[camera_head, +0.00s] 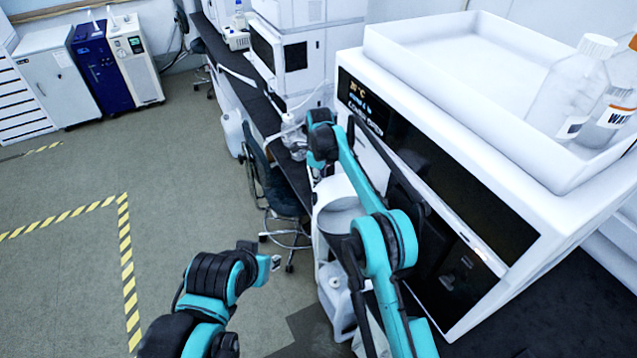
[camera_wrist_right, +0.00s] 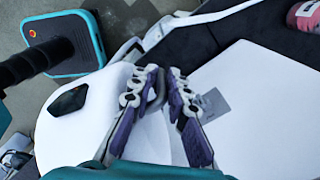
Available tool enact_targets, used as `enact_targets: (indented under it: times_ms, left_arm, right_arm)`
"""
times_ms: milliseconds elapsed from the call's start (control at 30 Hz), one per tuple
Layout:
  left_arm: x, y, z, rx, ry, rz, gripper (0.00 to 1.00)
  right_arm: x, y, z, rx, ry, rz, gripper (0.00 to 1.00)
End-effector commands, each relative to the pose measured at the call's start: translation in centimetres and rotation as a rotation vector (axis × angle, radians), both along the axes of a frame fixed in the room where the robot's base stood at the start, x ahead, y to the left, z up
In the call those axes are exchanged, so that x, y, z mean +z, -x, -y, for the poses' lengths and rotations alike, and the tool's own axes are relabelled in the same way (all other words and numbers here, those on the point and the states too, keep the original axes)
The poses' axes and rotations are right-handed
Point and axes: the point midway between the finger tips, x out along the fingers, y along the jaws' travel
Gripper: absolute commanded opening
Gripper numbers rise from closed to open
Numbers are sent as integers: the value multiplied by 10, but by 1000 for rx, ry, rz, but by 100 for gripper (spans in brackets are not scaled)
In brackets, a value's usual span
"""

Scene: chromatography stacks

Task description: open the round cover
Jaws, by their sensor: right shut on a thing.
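The round cover (camera_head: 337,198) is a white piece with a rounded edge, low in front of the large white instrument. A white curved surface in the right wrist view (camera_wrist_right: 80,140), bearing a dark angular patch, seems to be the same piece. My right gripper (camera_wrist_right: 157,88) has its grey and purple fingers close together over the edge of this white piece, shut on it. The gripped part is mostly hidden between the fingers. In the head view my right arm hides its own fingers. My left gripper (camera_head: 272,262) hangs over the floor, apart from the cover, its fingers too small to judge.
The tall white instrument (camera_head: 530,180) with a dark front panel stands close at the right, bearing a tray (camera_head: 420,62) with bottles (camera_head: 573,85). A dark bench (camera_head: 228,65) runs behind. A chair (camera_head: 270,180) stands beside it. The floor (camera_head: 60,270) at left is clear.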

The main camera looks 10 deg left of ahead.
Motion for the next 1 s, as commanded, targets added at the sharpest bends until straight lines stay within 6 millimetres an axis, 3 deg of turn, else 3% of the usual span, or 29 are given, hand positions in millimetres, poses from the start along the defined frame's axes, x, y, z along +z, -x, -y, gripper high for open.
enact_targets:
  times_ms: [33, 533, 567, 600, 1000]
  left_arm:
    - [0, 0, 0, 0, 0, 0, 31]
    - [-1, 0, 0, 0, 0, 0, 31]
    - [-1, 0, 0, 0, 0, 0, 31]
    - [-1, 0, 0, 0, 0, 0, 31]
    - [-1, 0, 0, 0, 0, 0, 31]
  right_arm:
    - [-1, -1, 8, -4, 8, -4, 0]
    - [-2, -1, 10, -5, 11, -4, 0]
    - [-2, -1, 10, -5, 11, -4, 20]
    - [-2, -1, 10, -6, 11, -4, 31]
    - [3, -1, 9, -6, 11, -3, 31]
